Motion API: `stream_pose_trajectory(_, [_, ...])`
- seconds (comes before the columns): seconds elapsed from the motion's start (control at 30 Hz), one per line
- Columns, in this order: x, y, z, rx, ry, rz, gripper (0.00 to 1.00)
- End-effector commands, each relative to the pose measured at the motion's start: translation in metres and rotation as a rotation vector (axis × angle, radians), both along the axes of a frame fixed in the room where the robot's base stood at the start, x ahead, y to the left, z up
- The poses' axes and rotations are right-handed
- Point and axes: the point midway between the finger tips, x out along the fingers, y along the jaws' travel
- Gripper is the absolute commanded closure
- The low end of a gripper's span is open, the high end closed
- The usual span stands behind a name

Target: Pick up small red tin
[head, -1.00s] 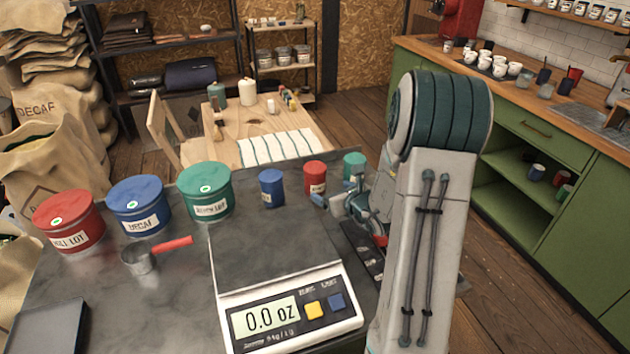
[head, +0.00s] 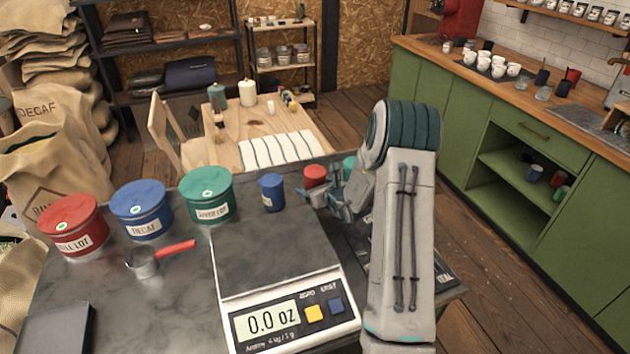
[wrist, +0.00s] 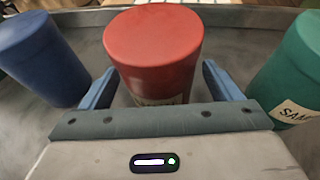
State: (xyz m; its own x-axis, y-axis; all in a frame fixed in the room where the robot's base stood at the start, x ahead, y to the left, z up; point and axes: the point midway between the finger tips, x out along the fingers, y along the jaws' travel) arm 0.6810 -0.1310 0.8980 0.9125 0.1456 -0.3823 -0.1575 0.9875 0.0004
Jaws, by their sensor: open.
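The small red tin (head: 315,175) stands upright toward the back of the dark counter, partly hidden by my gripper in the head view. In the wrist view the red tin (wrist: 154,50) is straight ahead, its lower front hidden by the gripper body. My gripper (head: 322,196) is open. In the wrist view its two blue fingers (wrist: 154,88) sit one on each side of the tin, with the tin at least partly between them. I cannot tell whether either finger touches it.
A small blue tin (head: 272,192) stands left of the red tin and a small green tin (head: 349,167) right of it, mostly hidden. Large red (head: 74,228), blue (head: 142,210) and green (head: 207,196) tins stand left, near a red-handled scoop (head: 145,262).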

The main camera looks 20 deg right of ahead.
Motion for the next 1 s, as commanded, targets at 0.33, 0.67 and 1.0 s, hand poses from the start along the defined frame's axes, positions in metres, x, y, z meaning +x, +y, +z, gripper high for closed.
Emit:
stream_pose_trajectory(0.33, [0.0072,0.0010,-0.0037,0.000,0.001,-0.001,0.15])
stream_pose_trajectory(0.67, [0.0072,0.0011,-0.0030,0.000,0.000,-0.001,0.66])
stream_pose_trajectory(1.0, [0.0076,0.0009,0.0034,-0.002,-0.002,0.000,0.66])
